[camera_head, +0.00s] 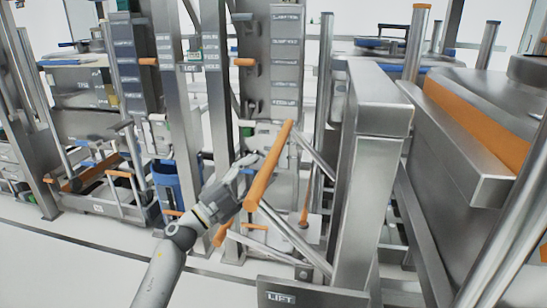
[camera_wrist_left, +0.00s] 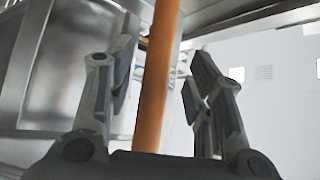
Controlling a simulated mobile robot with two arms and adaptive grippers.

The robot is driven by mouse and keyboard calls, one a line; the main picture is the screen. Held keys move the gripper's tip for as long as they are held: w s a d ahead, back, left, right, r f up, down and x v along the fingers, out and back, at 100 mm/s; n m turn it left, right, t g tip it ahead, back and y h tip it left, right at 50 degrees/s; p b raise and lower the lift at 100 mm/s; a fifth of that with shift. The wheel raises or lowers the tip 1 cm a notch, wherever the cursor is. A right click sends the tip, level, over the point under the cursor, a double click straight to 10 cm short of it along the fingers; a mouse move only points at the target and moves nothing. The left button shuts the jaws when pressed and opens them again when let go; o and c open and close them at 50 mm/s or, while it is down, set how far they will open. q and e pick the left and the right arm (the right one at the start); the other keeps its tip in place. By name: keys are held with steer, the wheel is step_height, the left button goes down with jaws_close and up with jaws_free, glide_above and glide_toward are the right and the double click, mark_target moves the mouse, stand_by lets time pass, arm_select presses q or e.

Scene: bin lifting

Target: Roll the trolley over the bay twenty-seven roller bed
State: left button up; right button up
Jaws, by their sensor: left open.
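A long orange handle bar (camera_head: 268,165) slants up in front of a steel frame (camera_head: 362,170) whose low front plate (camera_head: 320,295) reads LIFT. I cannot tell for sure whether this frame is the trolley. My left gripper (camera_head: 243,172) is at the lower middle part of the bar. In the left wrist view the orange bar (camera_wrist_left: 157,80) runs between the two spread fingers of the gripper (camera_wrist_left: 163,55), with gaps on both sides. No bay number is readable, and I cannot pick out the roller bed. My right gripper is not in view.
A large steel machine with an orange strip (camera_head: 478,123) fills the right side. Steel posts and labelled racks (camera_head: 286,60) stand behind the bar. A blue bin (camera_head: 178,185) and a low cart (camera_head: 105,205) stand at the left. The white floor (camera_head: 60,270) is clear at the lower left.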

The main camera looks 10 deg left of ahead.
mark_target(274, 157)
arm_select(q)
steer(key=x, duration=0.6)
steer(key=shift+w, duration=0.2)
steer(key=shift+c, duration=0.2)
jaws_close()
